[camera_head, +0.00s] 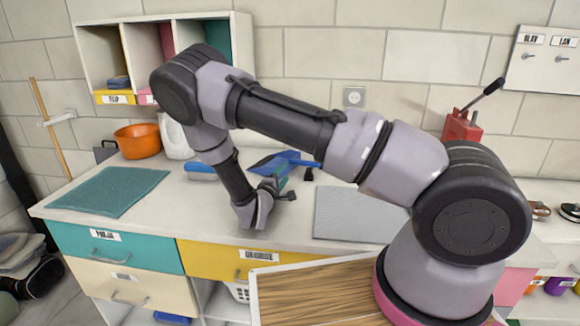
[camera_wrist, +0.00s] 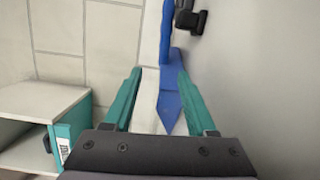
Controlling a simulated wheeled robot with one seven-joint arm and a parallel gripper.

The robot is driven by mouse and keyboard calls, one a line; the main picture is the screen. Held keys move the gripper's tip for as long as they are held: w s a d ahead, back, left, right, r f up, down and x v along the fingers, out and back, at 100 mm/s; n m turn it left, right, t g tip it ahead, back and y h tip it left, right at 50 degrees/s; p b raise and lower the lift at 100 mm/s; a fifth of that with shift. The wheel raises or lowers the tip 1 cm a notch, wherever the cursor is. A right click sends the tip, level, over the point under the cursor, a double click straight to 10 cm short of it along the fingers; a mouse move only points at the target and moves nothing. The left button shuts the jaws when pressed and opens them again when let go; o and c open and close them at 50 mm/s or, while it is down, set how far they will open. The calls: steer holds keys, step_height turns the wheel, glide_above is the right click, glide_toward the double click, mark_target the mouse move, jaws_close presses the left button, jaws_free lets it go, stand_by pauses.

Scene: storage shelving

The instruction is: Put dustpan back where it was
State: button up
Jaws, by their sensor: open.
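The blue dustpan (camera_head: 290,158) lies on the white counter near the back wall, partly hidden behind my gripper. In the wrist view, a blue piece (camera_wrist: 171,85) that appears to be the dustpan shows between and beyond my teal fingers, with a long narrow part running toward the top edge. My gripper (camera_head: 283,173) is low over the counter beside the dustpan. In the wrist view my gripper (camera_wrist: 160,73) is open, its fingers on either side of the blue piece. I cannot tell whether either finger touches it.
A small black object (camera_head: 309,174) stands right of the dustpan. A blue item (camera_head: 200,171), an orange pot (camera_head: 137,141) and a teal mat (camera_head: 108,191) are to the left. A grey mat (camera_head: 350,215) lies at right. A cubby shelf (camera_head: 205,17) stands behind.

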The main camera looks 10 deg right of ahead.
steer(key=shift+s+r, duration=0.1)
steer(key=shift+s, duration=0.1)
steer(key=s+d+r+m+g+h, duration=0.1)
steer(key=s+d+r+m+g, duration=0.55)
steer(key=d+r, duration=0.2)
steer(key=s+d+r+m+g+h, duration=0.1)
steer(key=s+d+r+m+g, duration=0.45)
steer(key=d+r+g, duration=0.35)
steer(key=s+a+r+m+t+y, duration=0.2)
steer(key=s+r+y, duration=0.4)
steer(key=s+r, duration=0.3)
steer(key=s+a+r+m+t+y, duration=0.3)
steer(key=s+r, duration=0.5)
steer(key=r, duration=0.4)
steer(key=shift+s+a+r+t+y, duration=0.15)
steer(key=shift+s+a+t+y, duration=0.3)
steer(key=shift+t+y, duration=1.1)
steer(key=shift+g+y, duration=0.35)
steer(key=shift+g, duration=0.05)
